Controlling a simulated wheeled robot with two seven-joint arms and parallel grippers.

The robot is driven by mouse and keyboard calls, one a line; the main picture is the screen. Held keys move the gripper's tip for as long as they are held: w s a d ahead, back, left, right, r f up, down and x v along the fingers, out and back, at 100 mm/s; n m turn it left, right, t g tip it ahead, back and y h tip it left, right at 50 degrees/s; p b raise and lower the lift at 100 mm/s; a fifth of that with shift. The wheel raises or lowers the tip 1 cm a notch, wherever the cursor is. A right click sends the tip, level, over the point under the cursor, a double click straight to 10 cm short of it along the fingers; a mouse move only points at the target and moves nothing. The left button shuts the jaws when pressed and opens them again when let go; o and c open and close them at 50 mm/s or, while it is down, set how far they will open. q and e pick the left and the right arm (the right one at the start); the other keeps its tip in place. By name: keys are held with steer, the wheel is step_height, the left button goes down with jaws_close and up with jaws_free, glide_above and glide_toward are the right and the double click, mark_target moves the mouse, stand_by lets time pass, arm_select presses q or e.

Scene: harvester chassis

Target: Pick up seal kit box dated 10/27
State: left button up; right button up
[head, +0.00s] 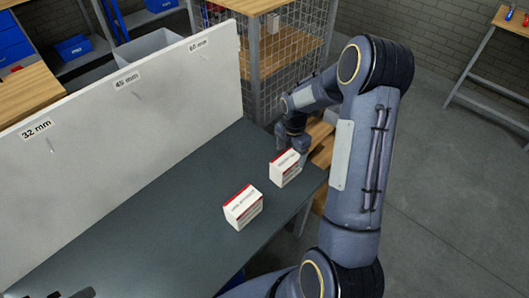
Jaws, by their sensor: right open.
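Two white boxes with red trim stand on the dark grey bench top (150,235). The farther box (285,169) stands near the bench's far right corner. Both carry print too small to read, so I cannot tell which is dated 10/27. My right gripper (303,147) is open, pointing down just behind the farther box. Its fingers are partly hidden, and I cannot tell whether they touch the box. Only dark parts, likely of my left gripper (78,294), show at the bottom left edge.
A pale upright panel (130,110) with labels 32 mm, 45 mm and 60 mm runs along the bench's left side. A wire mesh cage with wooden shelves (285,50) stands behind. Another box (214,12) sits beyond the panel.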

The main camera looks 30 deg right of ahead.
mark_target(286, 164)
steer(key=shift+w+f, duration=0.35)
steer(key=shift+f, duration=0.15)
steer(key=shift+w+a+f, duration=0.1)
steer(key=shift+w+f, duration=0.05)
steer(key=shift+f, duration=1.65)
steer(key=shift+w+f, duration=0.1)
steer(key=shift+f, duration=1.65)
steer(key=c, duration=1.1)
steer(key=shift+c, duration=0.4)
steer(key=shift+r, duration=0.15)
